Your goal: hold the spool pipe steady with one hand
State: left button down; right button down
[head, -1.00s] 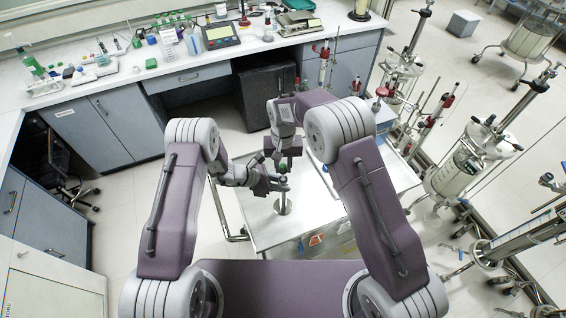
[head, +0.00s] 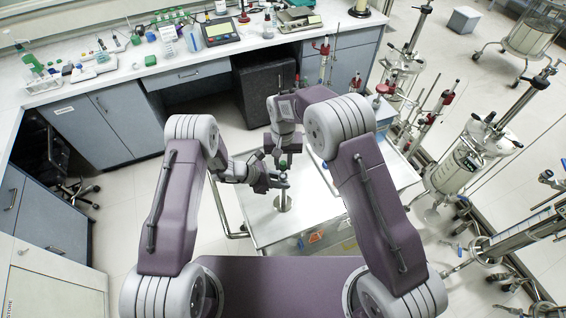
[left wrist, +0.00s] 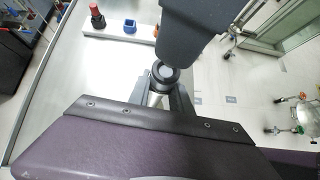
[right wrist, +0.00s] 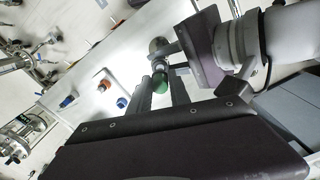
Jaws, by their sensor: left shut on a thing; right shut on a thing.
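The spool pipe (head: 283,201) is a short metal pipe standing upright on the cart's top. My left gripper (head: 278,181) is shut around its upper part. In the left wrist view the pipe's dark ringed top (left wrist: 164,72) shows between the left fingers (left wrist: 165,93). My right gripper (head: 284,160) is above the pipe, shut on a small green piece (right wrist: 160,80), which lies between its fingertips in the right wrist view. The pipe's end (right wrist: 158,46) shows just beyond the green piece, and a gap seems to lie between them. The fingers hide part of the pipe.
The steel cart (head: 262,233) has free room around the pipe. A cluttered bench (head: 120,75) runs behind. Stands and a glass vessel (head: 457,168) are on the right.

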aim_at(283, 163)
jog(key=shift+f, duration=1.45)
jog(key=shift+r, duration=0.15)
jog(key=shift+r, duration=1)
jog(key=shift+f, duration=1.1)
dwell(0.7)
jog(key=c, duration=1.1)
grip_release()
notch_tip(283, 163, up, 12)
